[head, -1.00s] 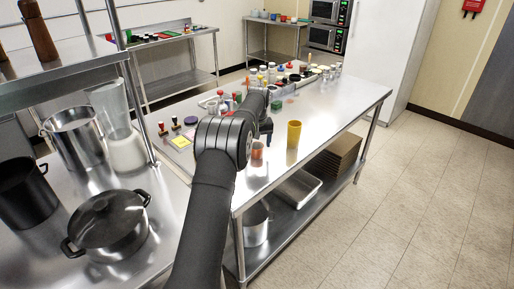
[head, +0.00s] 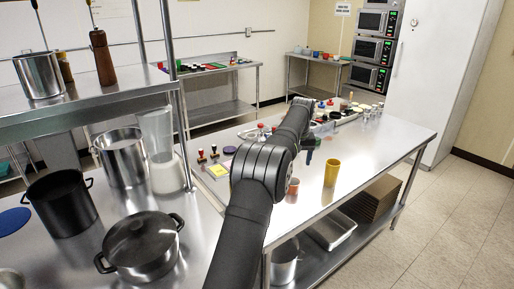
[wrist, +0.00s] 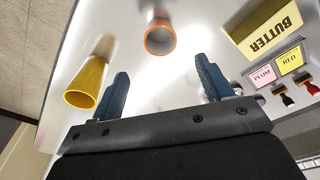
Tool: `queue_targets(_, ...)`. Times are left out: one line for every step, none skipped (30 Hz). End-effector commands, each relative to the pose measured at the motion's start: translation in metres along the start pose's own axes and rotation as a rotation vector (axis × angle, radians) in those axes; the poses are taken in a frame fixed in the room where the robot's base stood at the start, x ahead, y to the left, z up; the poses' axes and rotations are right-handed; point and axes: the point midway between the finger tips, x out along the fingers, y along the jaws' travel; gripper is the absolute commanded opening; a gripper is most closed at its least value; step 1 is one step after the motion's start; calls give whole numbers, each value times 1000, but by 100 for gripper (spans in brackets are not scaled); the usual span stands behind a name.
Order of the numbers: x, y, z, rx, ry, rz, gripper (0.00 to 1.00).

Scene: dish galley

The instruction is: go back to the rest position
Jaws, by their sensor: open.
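My gripper (wrist: 163,87) is open and empty in the wrist view, its two dark blue fingers spread wide with nothing between their tips. In the head view my dark arm reaches over the long steel table (head: 385,145), and its forearm hides part of the tabletop. The fingers are not clear there. A yellow cup (head: 331,173) and a smaller orange cup (head: 293,187) stand on the table just right of the arm.
Several jars (head: 372,110) stand at the table's far end. A black lidded pot (head: 142,246) and a blender (head: 160,150) are left of my arm. The table's right side is clear.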

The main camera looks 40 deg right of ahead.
Motion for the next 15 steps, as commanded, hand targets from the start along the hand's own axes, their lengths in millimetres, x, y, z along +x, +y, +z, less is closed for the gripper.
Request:
queue_targets(4,0,0,0,-2,-1,73)
queue_targets(7,0,0,0,-2,-1,73)
queue_targets(11,0,0,0,-3,-1,73)
queue_targets(15,0,0,0,-3,-1,73)
queue_targets(19,0,0,0,-3,-1,73)
queue_targets(26,0,0,0,-3,-1,73)
queue_targets(32,0,1,0,-4,-2,73)
queue_targets(38,-1,1,0,-4,-2,73)
queue_targets(46,-1,1,0,-4,-2,73)
queue_targets(52,-1,1,0,-4,-2,73)
queue_targets(58,-1,1,0,-3,-2,73)
queue_targets(66,-1,1,-1,-3,-2,73)
queue_targets(72,-1,1,-1,-4,-2,73)
queue_targets(79,-1,1,-1,-4,-2,73)
queue_targets(87,-1,1,0,-4,-2,73)
